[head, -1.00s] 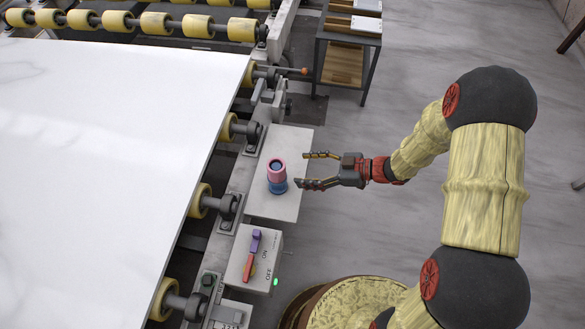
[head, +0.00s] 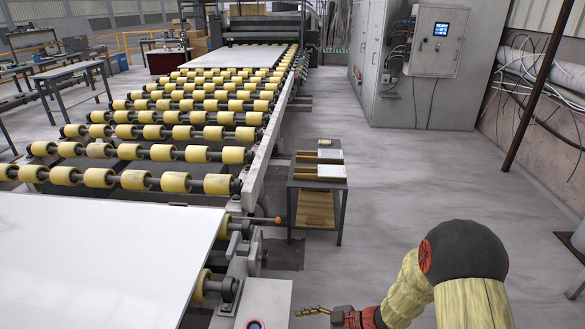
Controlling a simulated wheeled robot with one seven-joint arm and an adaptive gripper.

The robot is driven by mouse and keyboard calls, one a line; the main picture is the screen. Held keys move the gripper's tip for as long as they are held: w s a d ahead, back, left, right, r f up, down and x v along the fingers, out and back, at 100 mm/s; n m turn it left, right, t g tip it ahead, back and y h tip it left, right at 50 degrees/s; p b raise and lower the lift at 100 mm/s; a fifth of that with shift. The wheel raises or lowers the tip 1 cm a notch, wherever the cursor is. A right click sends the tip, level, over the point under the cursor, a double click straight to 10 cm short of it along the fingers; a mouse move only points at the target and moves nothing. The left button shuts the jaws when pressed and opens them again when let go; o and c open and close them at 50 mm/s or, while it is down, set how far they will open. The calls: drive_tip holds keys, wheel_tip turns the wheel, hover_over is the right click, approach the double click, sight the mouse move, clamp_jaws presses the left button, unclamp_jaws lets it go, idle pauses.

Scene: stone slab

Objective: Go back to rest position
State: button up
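My gripper (head: 300,315) is at the bottom edge of the head view, left of my arm's wrist. Its upper finger shows, standing apart from the line of the palm; the lower finger is cut off by the picture edge. The round pink and dark top of a small cylinder (head: 254,323) just shows on a light grey plate (head: 268,296), left of the fingertip and apart from it. The rest of the cylinder is out of view. In the earlier frame the two fingers are spread with nothing between them.
A white slab (head: 90,255) lies on the conveyor rollers (head: 175,182) at left. A small dark table (head: 318,185) with trays stands ahead of my gripper. Grey cabinets (head: 400,70) stand at the back right. The floor (head: 430,180) between is open.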

drive_tip(key=w+d+f+m+t+h, duration=0.1)
drive_tip(key=w+d+f+m+h, duration=0.15)
drive_tip(key=d, duration=0.35)
drive_tip(key=w+d+f+m+t+h, duration=0.2)
drive_tip(key=w+d+f+h, duration=0.1)
drive_tip(key=d+h, duration=0.15)
drive_tip(key=s+d+r+m+g+h, duration=0.1)
drive_tip(key=s+d+r+m+h, duration=0.15)
drive_tip(key=d+r+h, duration=0.35)
drive_tip(key=s+d+r+m+h, duration=0.1)
drive_tip(key=s+d+r+m, duration=0.15)
drive_tip(key=d, duration=0.65)
drive_tip(key=s+a+r+m+g, duration=0.1)
drive_tip(key=s+r+m+g, duration=0.35)
drive_tip(key=s+r, duration=0.9)
drive_tip(key=s+a+r+m+t+y, duration=0.1)
drive_tip(key=s+a+r+t, duration=0.1)
drive_tip(key=r, duration=0.5)
drive_tip(key=s+a+r+m+t, duration=0.1)
drive_tip(key=s+a+r+t, duration=0.2)
drive_tip(key=s+a+r, duration=0.2)
wheel_tip(320, 180, up, 2)
drive_tip(key=shift+a+r+y, duration=0.25)
drive_tip(key=shift+a+y, duration=0.1)
drive_tip(key=shift+y, duration=0.05)
